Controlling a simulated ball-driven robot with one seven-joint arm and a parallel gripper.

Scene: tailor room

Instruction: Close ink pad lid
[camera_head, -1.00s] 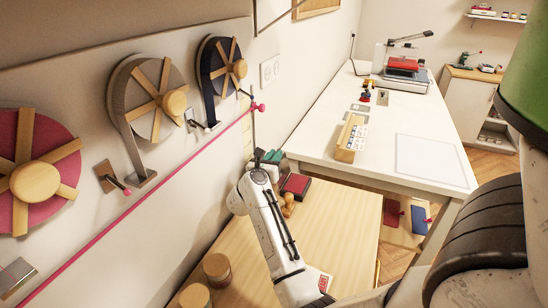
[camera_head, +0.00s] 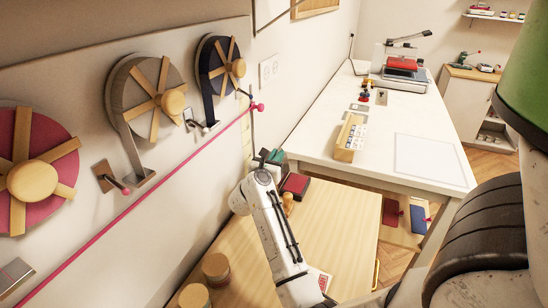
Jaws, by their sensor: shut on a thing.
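A dark red ink pad (camera_head: 295,185) lies at the far end of the light wooden table, right of my arm's upper bend. A green pad or lid (camera_head: 275,157) stands just behind it, with a dark part beside it. These are small, and I cannot tell how far any lid is open. My white arm reaches up from the bottom of the view, and its bend is close to the pads. My gripper is not distinguishable; the arm hides that area.
A wooden-handled stamp (camera_head: 287,202) stands between my arm and the red pad. Round wooden containers (camera_head: 216,269) stand at the table's near left. Ribbon reels (camera_head: 158,95) hang on the left wall. A white table (camera_head: 385,160) stands beyond.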

